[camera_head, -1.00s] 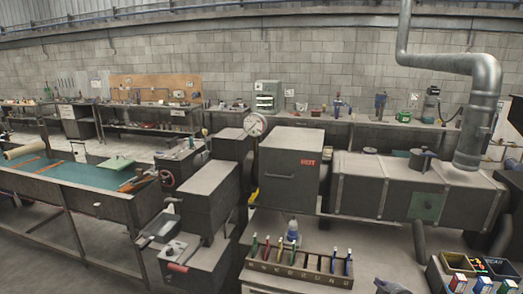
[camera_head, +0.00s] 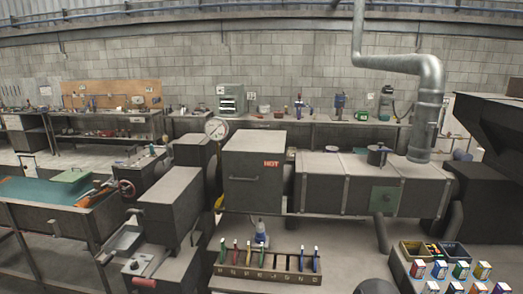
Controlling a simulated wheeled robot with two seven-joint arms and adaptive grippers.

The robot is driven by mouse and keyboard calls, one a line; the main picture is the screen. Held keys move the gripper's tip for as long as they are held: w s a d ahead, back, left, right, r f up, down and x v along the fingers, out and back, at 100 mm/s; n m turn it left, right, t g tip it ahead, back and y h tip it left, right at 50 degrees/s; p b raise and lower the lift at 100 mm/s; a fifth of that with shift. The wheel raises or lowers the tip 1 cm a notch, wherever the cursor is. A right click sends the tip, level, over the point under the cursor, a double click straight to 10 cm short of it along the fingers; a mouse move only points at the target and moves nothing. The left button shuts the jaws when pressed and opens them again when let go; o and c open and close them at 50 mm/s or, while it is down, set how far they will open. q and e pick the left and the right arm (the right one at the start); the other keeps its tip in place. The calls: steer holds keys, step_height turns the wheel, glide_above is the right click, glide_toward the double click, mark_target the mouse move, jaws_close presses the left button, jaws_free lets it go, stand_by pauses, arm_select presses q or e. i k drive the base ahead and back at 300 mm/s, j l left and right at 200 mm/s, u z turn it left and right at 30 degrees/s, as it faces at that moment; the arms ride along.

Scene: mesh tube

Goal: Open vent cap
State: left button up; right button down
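A dark round cap (camera_head: 377,155) with a small knob on top sits on the long grey box-shaped duct (camera_head: 340,185); it looks like the vent cap and appears seated on its short neck. Neither of my grippers shows in the head view. A dark rounded shape at the bottom edge, right of centre, is cut off and I cannot tell what it is.
A grey box marked HOT (camera_head: 254,170) joins the duct's left end, and a tall metal pipe (camera_head: 424,115) rises at its right. A green-topped table (camera_head: 40,192) is at left.

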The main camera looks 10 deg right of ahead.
mark_target(380, 145)
steer(key=i+l+z, duration=0.4)
steer(key=i+l, duration=0.25)
steer(key=i, duration=0.1)
